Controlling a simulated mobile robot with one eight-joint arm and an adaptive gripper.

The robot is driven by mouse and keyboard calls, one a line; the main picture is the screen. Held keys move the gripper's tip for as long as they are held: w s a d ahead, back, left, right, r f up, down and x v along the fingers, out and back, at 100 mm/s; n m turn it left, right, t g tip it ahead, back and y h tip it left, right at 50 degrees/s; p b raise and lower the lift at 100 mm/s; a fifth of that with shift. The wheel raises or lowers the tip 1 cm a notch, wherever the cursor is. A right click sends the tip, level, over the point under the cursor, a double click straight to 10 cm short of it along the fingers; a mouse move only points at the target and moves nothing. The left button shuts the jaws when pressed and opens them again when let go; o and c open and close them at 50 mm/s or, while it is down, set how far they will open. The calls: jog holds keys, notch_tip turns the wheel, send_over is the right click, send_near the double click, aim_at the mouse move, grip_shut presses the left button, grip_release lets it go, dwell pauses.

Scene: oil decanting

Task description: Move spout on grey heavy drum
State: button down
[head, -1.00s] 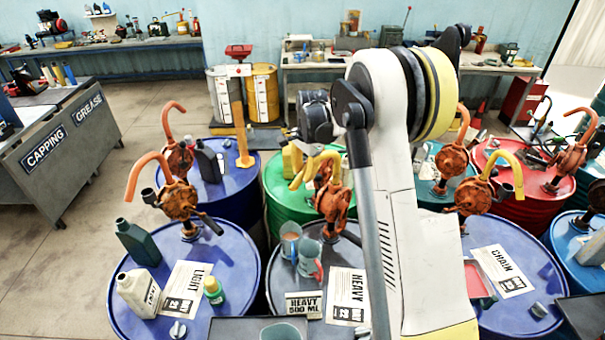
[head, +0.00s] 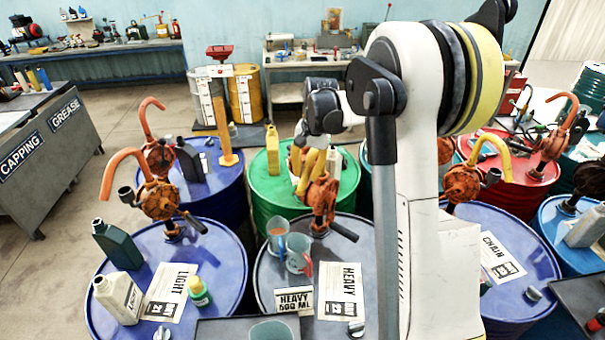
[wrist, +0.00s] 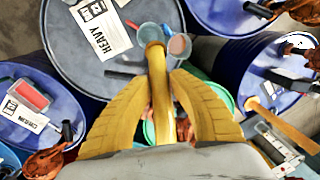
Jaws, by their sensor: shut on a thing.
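The grey heavy drum (head: 345,240) stands in the middle of the head view, with an orange rotary pump (head: 320,195) on top. In the wrist view, my gripper (wrist: 160,75) has its two yellow fingers on either side of the pump's yellow spout (wrist: 155,95), shut on it. The spout's open end points toward two measuring jugs on the drum. One jug (wrist: 180,46) has brownish liquid in it; the other (wrist: 148,34), with a red handle, looks empty. In the head view, yellow fingers and spout overlap, so I cannot separate them well.
A HEAVY card (head: 340,290) and a HEAVY 500 ML card (head: 294,300) lie on the drum. A blue LIGHT drum (head: 225,270) is at left, a green drum (head: 275,195) behind, and a blue CHAIN drum (head: 510,290) at right. My arm hides part of the view.

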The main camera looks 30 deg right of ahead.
dwell(0.3)
jog(key=c, duration=1.2)
grip_release()
jog(key=shift+d, duration=0.1)
jog(key=shift+o, duration=0.2)
notch_tip(320, 180, up, 12)
jog(key=s+d, duration=0.1)
jog(key=shift+f, duration=0.15)
